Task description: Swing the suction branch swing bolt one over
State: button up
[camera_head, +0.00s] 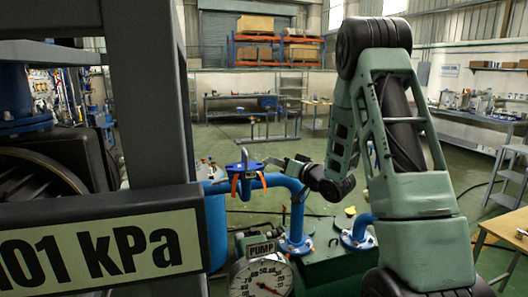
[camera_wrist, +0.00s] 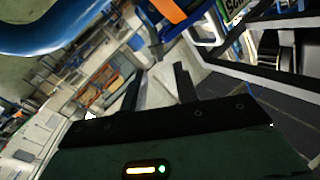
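The suction branch is a blue pipe (camera_head: 275,182) with a blue clamp fitting (camera_head: 244,168) on it, which carries orange parts on both sides. In the wrist view a dark rod-like piece (camera_wrist: 154,40), perhaps the swing bolt, hangs beside an orange part (camera_wrist: 172,9) at the top. My gripper (camera_wrist: 158,69) is open, its two black fingers apart with nothing seen between them. The dark piece lies just beyond the fingertips, apart from them as far as I can tell. In the head view my gripper (camera_head: 280,163) is just right of the clamp fitting; its fingertips are too small to read.
A pump gauge (camera_head: 262,279) stands below the pipe. A dark frame with a pressure sign (camera_head: 100,247) fills the left. The blue pipe (camera_wrist: 60,28) curves close by at the wrist view's upper left. Open green floor lies behind, with workbenches (camera_head: 245,107) farther back.

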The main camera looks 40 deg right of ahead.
jog(key=w+p, duration=0.2)
jog(key=w, duration=0.5)
jog(key=shift+w+p, duration=0.25)
jog(key=shift+p, duration=0.1)
jog(key=shift+d, duration=0.1)
jog(key=shift+c, duration=0.3)
grip_shut()
